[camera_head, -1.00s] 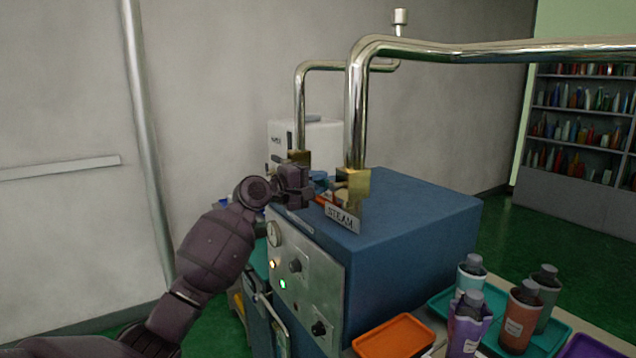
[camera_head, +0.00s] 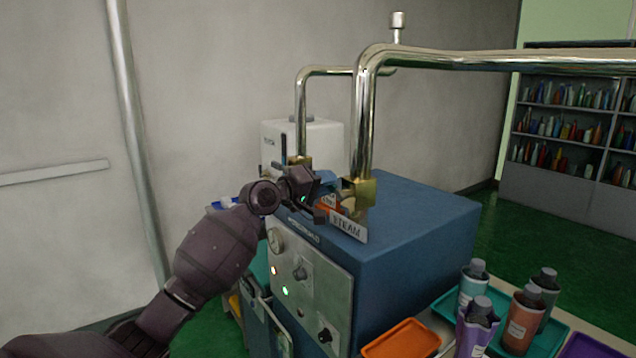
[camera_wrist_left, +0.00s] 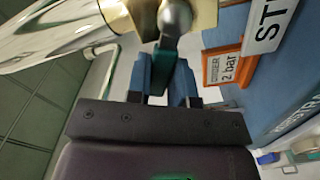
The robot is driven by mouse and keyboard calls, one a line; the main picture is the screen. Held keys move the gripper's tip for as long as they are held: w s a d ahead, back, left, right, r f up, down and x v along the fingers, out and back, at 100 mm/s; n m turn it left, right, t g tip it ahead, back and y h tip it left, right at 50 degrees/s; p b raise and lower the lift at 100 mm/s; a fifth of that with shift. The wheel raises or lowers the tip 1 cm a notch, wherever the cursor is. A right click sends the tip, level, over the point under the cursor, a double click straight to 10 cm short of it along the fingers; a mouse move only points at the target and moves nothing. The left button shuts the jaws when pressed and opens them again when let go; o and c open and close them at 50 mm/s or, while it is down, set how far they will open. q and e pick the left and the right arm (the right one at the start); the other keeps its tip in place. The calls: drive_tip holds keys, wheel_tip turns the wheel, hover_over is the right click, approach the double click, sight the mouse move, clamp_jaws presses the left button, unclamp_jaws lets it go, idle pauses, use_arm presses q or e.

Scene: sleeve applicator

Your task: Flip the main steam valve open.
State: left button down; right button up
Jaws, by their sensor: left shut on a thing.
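The main steam valve is a brass body (camera_head: 359,192) at the foot of the thick chrome pipe, on top of the blue machine. In the left wrist view the brass body (camera_wrist_left: 203,14) is at the top edge, with a rounded metal pivot and a teal-gripped lever (camera_wrist_left: 164,64) pointing down from it. My left gripper (camera_head: 322,198) is at the valve's left side; its blue fingers (camera_wrist_left: 164,85) are shut on the teal lever. The lever is mostly hidden behind the gripper in the head view. My right gripper is not in view.
A STEAM plate (camera_head: 347,227) and an orange "2 bar" tag (camera_wrist_left: 222,68) sit close to the gripper. The blue machine (camera_head: 425,225) has a front panel with a gauge and knobs. Bottles and an orange tray (camera_head: 402,339) stand at right.

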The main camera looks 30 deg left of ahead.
use_arm(q)
drive_tip(key=d+r+m, duration=0.1)
drive_tip(key=m, duration=0.2)
drive_tip(key=s+d+r+m+p, duration=0.1)
drive_tip(key=m, duration=0.3)
drive_tip(key=d+m, duration=0.1)
drive_tip(key=m, duration=0.3)
drive_tip(key=shift+s+d+r+p, duration=0.25)
drive_tip(key=shift+d+r+p, duration=0.05)
drive_tip(key=shift+r+p, duration=0.1)
drive_tip(key=shift+s+d+m, duration=0.1)
drive_tip(key=shift+d+m, duration=0.1)
drive_tip(key=shift+m, duration=0.5)
drive_tip(key=shift+d+f+m, duration=0.1)
drive_tip(key=shift+m, duration=0.2)
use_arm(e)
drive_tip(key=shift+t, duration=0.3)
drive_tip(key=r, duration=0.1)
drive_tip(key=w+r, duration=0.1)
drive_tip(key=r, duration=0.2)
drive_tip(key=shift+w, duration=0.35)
